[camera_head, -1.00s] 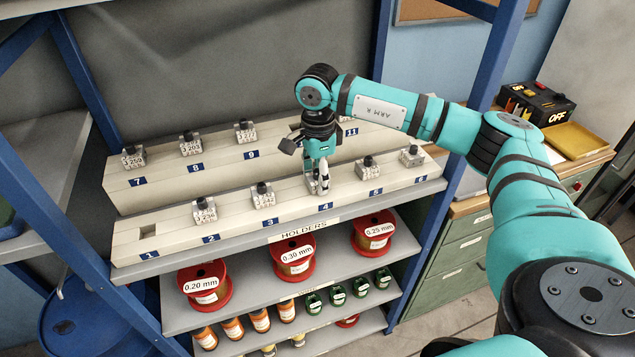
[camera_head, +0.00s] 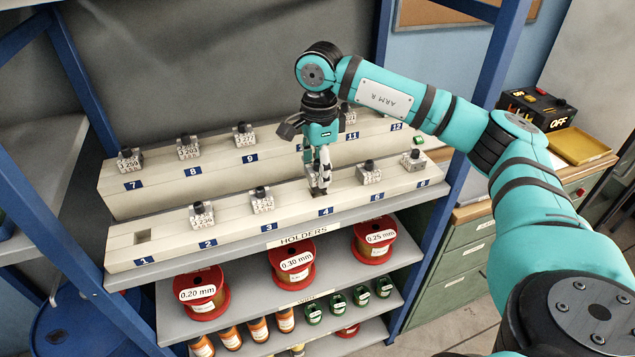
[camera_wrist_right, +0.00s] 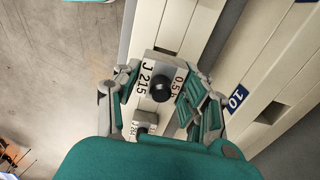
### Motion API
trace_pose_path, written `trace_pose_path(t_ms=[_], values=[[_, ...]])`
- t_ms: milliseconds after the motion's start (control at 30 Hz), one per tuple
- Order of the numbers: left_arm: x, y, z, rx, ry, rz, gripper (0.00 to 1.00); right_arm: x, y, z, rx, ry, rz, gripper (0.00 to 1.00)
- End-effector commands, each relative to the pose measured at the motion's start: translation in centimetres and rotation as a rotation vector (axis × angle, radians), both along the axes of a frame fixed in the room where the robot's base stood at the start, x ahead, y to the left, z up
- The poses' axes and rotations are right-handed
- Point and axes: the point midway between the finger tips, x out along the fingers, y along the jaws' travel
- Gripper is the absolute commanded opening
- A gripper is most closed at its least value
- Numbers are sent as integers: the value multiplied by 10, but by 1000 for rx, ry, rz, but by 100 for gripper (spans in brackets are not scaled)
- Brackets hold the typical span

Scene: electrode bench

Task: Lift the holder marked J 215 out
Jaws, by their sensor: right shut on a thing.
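The holder marked J 215 (camera_wrist_right: 160,85) is a pale block with a round black knob. It sits between the two fingers of my right gripper (camera_head: 318,178), which is shut on it. My right wrist view shows the fingers (camera_wrist_right: 163,98) on both sides of the block, with its J 215 marking readable. The gripper holds it above the front rack (camera_head: 228,232), over the place labelled 4 (camera_head: 325,211). In the right wrist view, a neighbouring holder (camera_wrist_right: 143,122) looks smaller and lower. My left gripper is not in view.
Other holders stand close on both sides in the front row, at 3 (camera_head: 261,201) and 5 (camera_head: 369,173). The back rack (camera_head: 150,200) stands behind. Place 1 (camera_head: 142,236) is an empty socket. Wire spools (camera_head: 204,293) sit on the shelf below.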

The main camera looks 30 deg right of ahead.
Motion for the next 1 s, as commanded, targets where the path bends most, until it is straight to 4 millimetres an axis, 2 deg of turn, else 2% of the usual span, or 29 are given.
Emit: trace_pose_path(t_ms=[33,300,500,700,1000], values=[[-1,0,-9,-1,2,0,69,-14,-2,-6,-6,6,2,0],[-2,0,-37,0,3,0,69,-84,-1,-1,-7,5,1,0],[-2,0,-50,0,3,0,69,-128,0,5,-6,6,0,0],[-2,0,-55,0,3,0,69,-150,1,10,-5,6,-1,0],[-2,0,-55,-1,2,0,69,-155,2,11,-4,7,0,0]])
